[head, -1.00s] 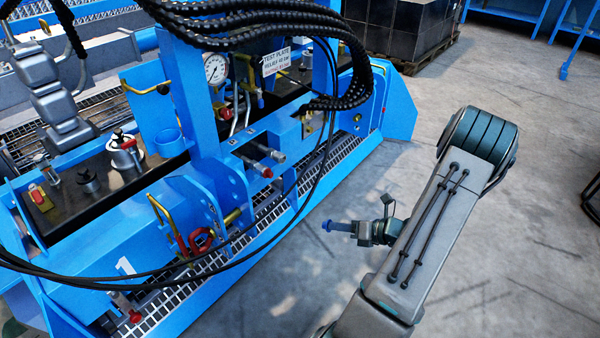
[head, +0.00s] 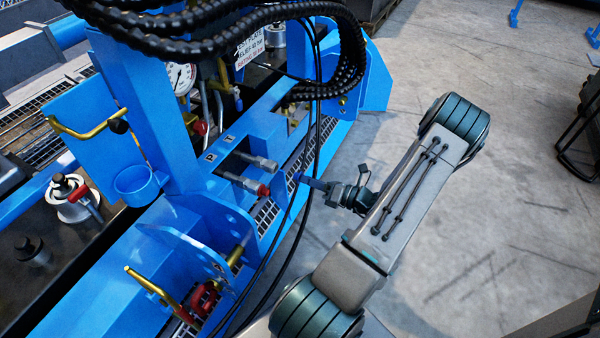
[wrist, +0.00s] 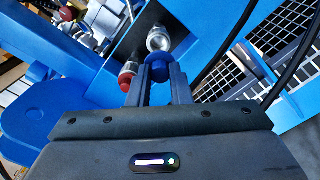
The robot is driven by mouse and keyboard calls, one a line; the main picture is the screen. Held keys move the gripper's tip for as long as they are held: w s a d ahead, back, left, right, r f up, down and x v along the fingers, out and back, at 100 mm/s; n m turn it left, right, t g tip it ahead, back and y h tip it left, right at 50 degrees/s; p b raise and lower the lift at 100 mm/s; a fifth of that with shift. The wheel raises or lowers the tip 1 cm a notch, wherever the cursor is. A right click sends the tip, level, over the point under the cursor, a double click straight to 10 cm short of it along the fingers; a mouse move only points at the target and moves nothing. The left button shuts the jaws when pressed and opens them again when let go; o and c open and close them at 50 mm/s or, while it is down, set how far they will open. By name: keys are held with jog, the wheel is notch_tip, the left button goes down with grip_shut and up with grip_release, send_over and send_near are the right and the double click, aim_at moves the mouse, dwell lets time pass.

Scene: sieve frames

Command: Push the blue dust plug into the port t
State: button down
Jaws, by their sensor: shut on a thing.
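The blue dust plug (head: 303,178) is held at the tips of my gripper (head: 316,184). In the wrist view the plug (wrist: 159,70) sits between the two shut fingers (wrist: 160,82). A bare silver port (head: 264,163) sticks out of the blue block, a short gap to the left of the plug in the head view. In the wrist view this port (wrist: 158,38) is just beyond the plug, nearly in line with it. A second port beside it wears a red cap (head: 263,190), also seen in the wrist view (wrist: 128,75).
Black hoses (head: 312,110) hang down across the front of the blue frame (head: 215,185), close to the ports and my gripper. A yellow handle (head: 150,285) and red shackle (head: 203,298) are at lower left. Open concrete floor (head: 480,200) lies to the right.

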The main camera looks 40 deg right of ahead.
jog(key=shift+w+a+r+p, duration=0.1)
jog(key=shift+a+r+p, duration=0.05)
jog(key=shift+p, duration=0.25)
jog(key=shift+p+x, duration=0.3)
jog(key=shift+x, duration=2.1)
jog(key=shift+w+a, duration=0.1)
jog(key=shift+w, duration=0.1)
jog(key=shift+x, duration=0.95)
jog(key=c, duration=1.3)
grip_release()
jog(key=shift+o, duration=0.2)
jog(key=p, duration=0.4)
send_near(296, 174)
jog(key=shift+s+d+f, duration=0.3)
jog(key=shift+s+f, duration=0.25)
